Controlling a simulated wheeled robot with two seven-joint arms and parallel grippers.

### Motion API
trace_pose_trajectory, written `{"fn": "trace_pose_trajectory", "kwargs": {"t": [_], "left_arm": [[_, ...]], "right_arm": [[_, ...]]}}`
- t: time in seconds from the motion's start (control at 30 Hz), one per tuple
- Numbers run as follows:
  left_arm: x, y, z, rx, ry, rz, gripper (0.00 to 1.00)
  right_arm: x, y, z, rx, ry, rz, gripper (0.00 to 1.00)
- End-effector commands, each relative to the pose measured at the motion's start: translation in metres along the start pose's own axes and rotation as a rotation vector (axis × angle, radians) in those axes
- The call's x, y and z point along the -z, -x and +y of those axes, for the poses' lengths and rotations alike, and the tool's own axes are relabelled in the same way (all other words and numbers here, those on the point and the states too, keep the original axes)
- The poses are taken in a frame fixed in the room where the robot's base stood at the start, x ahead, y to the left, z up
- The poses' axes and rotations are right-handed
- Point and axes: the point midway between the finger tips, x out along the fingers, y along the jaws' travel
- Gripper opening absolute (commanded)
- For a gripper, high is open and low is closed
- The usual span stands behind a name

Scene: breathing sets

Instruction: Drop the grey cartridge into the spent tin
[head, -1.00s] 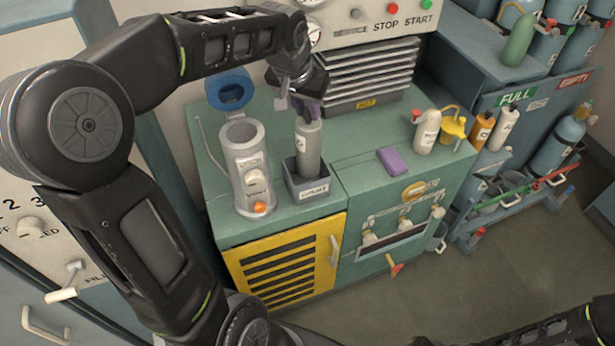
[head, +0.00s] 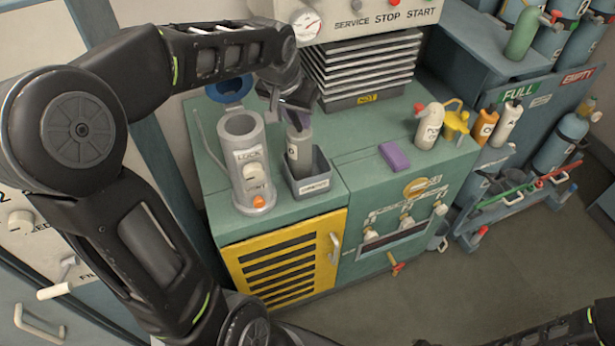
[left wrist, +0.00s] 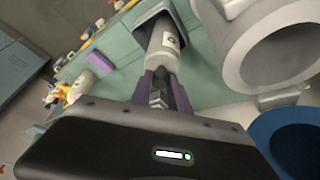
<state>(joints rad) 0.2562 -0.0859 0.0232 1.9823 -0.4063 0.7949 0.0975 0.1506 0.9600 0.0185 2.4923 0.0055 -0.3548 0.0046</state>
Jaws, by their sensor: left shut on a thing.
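The grey cartridge (head: 299,150) stands nearly upright, its lower end inside the small grey open tin (head: 312,184) on the green cabinet top. The tin's front label is too small to read surely. My left gripper (head: 299,117) is above the tin, shut on the cartridge's upper end. In the left wrist view the purple-grey fingers (left wrist: 162,88) clasp the cartridge (left wrist: 165,45), whose far end reaches into the tin (left wrist: 152,13). Whether the cartridge touches the tin's floor is hidden. My right gripper is out of view.
A grey canister (head: 244,170) with a raised blue lid (head: 229,89) stands close left of the tin. Ribbed metal plates (head: 362,65) rise behind. A purple block (head: 394,156) and a white bottle (head: 429,126) are to the right, with clear green top between.

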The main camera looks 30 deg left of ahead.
Motion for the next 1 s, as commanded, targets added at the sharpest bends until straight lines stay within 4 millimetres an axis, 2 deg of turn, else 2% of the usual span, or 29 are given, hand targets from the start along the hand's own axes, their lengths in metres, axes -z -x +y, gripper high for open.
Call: {"fn": "trace_pose_trajectory", "kwargs": {"t": [0.03, 0.2, 0.57, 0.6, 0.87, 1.0], "left_arm": [[-0.003, -0.009, 0.000, 0.000, 0.000, 0.002, 0.00], [-0.008, -0.020, 0.000, 0.000, 0.000, 0.002, 0.00], [-0.008, -0.021, 0.000, 0.000, 0.000, 0.002, 0.00], [-0.008, -0.021, 0.000, 0.000, 0.000, 0.002, 0.25], [-0.009, -0.021, 0.000, 0.000, -0.001, 0.001, 0.46], [-0.009, -0.022, 0.000, 0.000, -0.001, 0.001, 0.47]], "right_arm": [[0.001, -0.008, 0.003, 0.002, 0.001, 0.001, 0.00], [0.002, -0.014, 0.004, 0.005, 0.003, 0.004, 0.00], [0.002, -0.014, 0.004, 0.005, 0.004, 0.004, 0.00], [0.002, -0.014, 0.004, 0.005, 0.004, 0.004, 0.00], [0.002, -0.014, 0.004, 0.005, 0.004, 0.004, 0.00], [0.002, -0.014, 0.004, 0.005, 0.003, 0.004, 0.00]]}}
